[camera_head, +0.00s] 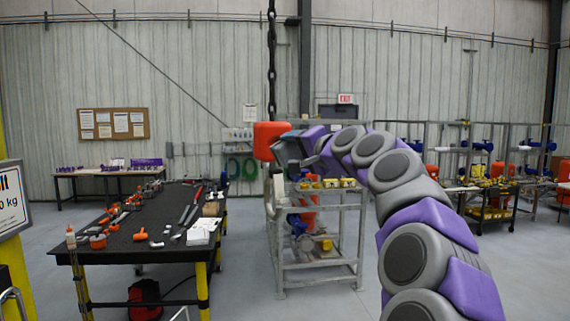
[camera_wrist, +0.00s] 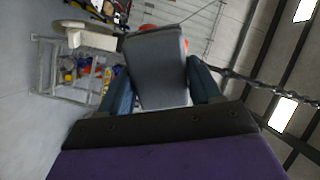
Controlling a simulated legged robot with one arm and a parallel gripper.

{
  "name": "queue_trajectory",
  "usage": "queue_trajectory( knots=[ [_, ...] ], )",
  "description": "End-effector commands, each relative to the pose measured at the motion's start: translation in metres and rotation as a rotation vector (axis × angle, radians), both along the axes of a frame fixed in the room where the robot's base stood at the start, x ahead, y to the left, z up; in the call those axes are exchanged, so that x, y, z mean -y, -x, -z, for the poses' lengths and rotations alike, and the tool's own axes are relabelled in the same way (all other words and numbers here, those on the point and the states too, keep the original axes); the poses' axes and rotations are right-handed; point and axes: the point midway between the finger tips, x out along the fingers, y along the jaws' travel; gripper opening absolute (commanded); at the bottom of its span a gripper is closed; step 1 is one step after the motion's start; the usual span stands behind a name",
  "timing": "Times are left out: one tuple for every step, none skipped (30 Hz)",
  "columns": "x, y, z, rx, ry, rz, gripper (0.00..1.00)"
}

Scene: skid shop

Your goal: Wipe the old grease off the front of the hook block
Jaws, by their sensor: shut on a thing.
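The hook block (camera_head: 268,139) is an orange-red body hanging from a dark chain (camera_head: 271,60). A pale grey hook (camera_head: 277,190) hangs below it. My gripper (camera_head: 287,148) is just right of the block in the head view, partly over its edge. In the wrist view my gripper (camera_wrist: 162,88) is shut on a grey pad (camera_wrist: 157,68). The pad hides most of the hook block, and only a strip of red (camera_wrist: 149,27) shows past its end. I cannot tell whether the pad touches the block. No grease can be made out.
A dark workbench (camera_head: 120,248) with tools and orange parts stands at left. A grey metal frame stand (camera_head: 318,270) with yellow and blue parts is below and behind the gripper. Racks and a cart (camera_head: 497,208) line the right. Open floor lies between bench and stand.

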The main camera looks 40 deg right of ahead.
Motion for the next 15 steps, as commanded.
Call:
queue_trajectory(
  knots=[
    [0.001, 0.0, -0.001, 0.001, 0.0, 0.0, 0.39],
    [0.001, -0.001, -0.002, 0.001, 0.0, 0.0, 0.39],
    [0.001, -0.002, -0.002, 0.002, 0.0, 0.001, 0.39],
    [0.002, -0.003, -0.002, 0.001, 0.0, 0.0, 0.39],
    [0.002, -0.005, -0.002, 0.001, 0.0, 0.0, 0.39],
    [0.002, -0.007, -0.002, 0.002, 0.0, 0.001, 0.39],
    [0.002, -0.009, -0.002, 0.002, 0.001, 0.001, 0.39],
    [0.002, -0.012, -0.002, 0.002, 0.001, 0.001, 0.39],
    [0.002, -0.015, -0.002, 0.002, 0.001, 0.001, 0.39],
    [0.003, -0.017, -0.003, 0.002, 0.002, 0.001, 0.39],
    [0.003, -0.02, -0.002, 0.002, 0.002, 0.001, 0.39],
    [0.004, -0.023, -0.002, 0.001, 0.002, 0.002, 0.39],
    [0.005, -0.025, -0.003, 0.001, 0.003, 0.002, 0.39],
    [0.005, -0.027, -0.003, 0.001, 0.002, 0.003, 0.39],
    [0.006, -0.03, -0.003, 0.001, 0.002, 0.002, 0.39]
  ],
)
